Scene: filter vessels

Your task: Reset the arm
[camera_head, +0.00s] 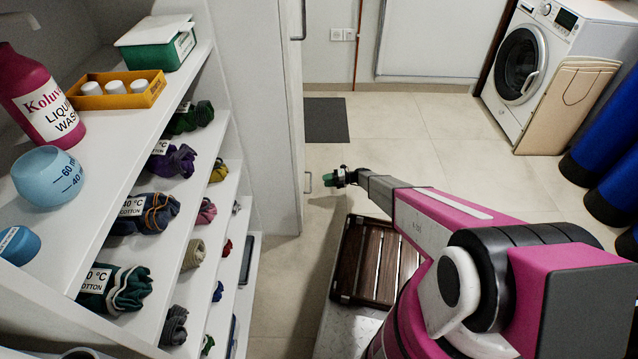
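My pink and grey arm reaches from the lower right toward the middle of the view. My gripper (334,178) is at its far end, small and dark, pointing left. I cannot tell whether this is part of the gripper or something held, nor whether the fingers are open or shut.
White shelves (196,78) with folded clothes, a pink wash bottle (44,100) and a blue measuring cup (46,178) stand left. A slatted wooden crate (378,262) is below my arm. A washing machine (545,60) and blue rolls (612,185) are right.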

